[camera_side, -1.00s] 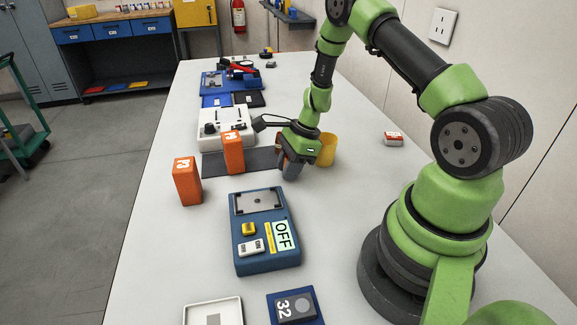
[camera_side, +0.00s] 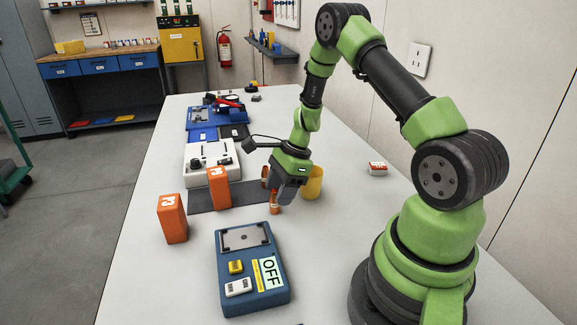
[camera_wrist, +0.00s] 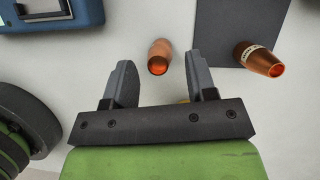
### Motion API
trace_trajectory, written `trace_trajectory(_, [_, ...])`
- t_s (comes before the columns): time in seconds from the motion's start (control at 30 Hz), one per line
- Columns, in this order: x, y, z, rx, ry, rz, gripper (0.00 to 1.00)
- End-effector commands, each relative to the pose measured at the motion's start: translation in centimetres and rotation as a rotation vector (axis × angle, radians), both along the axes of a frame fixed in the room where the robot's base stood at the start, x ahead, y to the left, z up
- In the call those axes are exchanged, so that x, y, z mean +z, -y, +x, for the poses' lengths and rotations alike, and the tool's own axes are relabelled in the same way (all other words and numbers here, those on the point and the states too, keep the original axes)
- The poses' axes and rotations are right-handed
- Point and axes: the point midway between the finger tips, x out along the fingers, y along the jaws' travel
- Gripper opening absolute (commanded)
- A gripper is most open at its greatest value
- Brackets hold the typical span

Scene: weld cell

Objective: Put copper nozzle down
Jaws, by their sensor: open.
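A second copper nozzle with a pale printed band (camera_wrist: 260,59) is on the dark mat in the wrist view. In the side view it is partly hidden by my gripper.
A yellow cup (camera_side: 313,182) stands close behind my gripper. Two orange blocks (camera_side: 172,219) (camera_side: 218,188) stand to the left, by the dark mat (camera_side: 207,198). A blue box marked OFF (camera_side: 250,270) lies in front. A small red-and-white box (camera_side: 377,168) is at right.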

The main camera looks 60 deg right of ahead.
Motion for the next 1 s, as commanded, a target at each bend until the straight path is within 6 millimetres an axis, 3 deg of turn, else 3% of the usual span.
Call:
trace_trajectory(0.2, [4.7, 1.7, -1.0, -0.002, 0.007, -0.004, 0.52])
trace_trajectory(0.57, [9.1, 2.2, -1.8, 0.043, 0.021, -0.022, 0.52])
trace_trajectory(0.77, [15.7, -2.2, -1.9, 0.370, 0.158, -0.174, 0.52])
trace_trajectory(0.9, [20.9, -6.6, -3.9, 0.696, 0.294, -0.329, 0.52])
trace_trajectory(1.0, [23.7, -9.5, -6.2, 0.918, 0.391, -0.441, 0.52])
